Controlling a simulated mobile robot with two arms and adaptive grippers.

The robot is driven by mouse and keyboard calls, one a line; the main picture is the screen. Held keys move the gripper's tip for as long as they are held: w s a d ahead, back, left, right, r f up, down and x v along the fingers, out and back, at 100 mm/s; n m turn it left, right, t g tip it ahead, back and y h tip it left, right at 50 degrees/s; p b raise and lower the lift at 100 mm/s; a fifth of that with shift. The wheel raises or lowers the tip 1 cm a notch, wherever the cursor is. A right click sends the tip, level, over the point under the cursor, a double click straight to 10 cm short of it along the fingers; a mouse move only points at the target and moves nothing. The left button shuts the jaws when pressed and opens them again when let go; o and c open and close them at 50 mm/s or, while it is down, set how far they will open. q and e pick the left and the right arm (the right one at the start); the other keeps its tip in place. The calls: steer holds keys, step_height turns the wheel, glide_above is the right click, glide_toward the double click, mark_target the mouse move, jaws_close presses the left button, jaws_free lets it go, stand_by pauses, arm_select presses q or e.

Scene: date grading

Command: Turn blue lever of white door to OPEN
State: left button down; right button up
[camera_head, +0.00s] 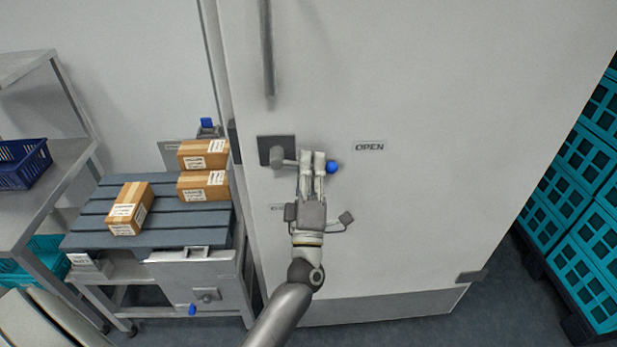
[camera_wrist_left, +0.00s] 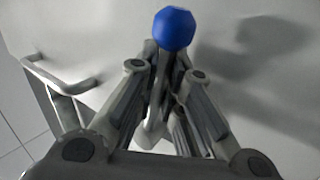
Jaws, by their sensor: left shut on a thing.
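The white door (camera_head: 420,200) fills the middle of the head view. Its lever has a grey shaft on a dark square plate (camera_head: 264,150) and a blue knob (camera_head: 332,167) at the free end. The lever points right, roughly level, toward the OPEN label (camera_head: 369,147), with the knob a little below that label. My left gripper (camera_head: 312,160) is shut on the lever's shaft, just left of the knob. In the left wrist view the blue knob (camera_wrist_left: 174,28) stands just beyond the fingers. A second label below the plate is partly hidden by my gripper. My right gripper is not in view.
Left of the door, a slatted table (camera_head: 160,238) carries cardboard boxes (camera_head: 130,207). A metal shelf (camera_head: 60,170) with a dark blue basket (camera_head: 25,165) stands at far left. Teal crates (camera_head: 590,200) are stacked at right. A vertical handle (camera_head: 267,50) is above the lever.

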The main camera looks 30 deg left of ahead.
arm_select(q)
steer(key=shift+r+n+g+y+b, duration=0.25)
steer(key=shift+r+n+g+y, duration=0.1)
steer(key=shift+n+y, duration=0.55)
steer(key=shift+r+n+g+y+b, duration=0.3)
steer(key=shift+n+y, duration=0.4)
steer(key=shift+n, duration=0.4)
steer(key=shift+r, duration=0.1)
steer(key=c, duration=1.5)
jaws_free()
steer(key=shift+c, duration=0.2)
steer(key=v, duration=1.2)
steer(key=shift+d, duration=0.1)
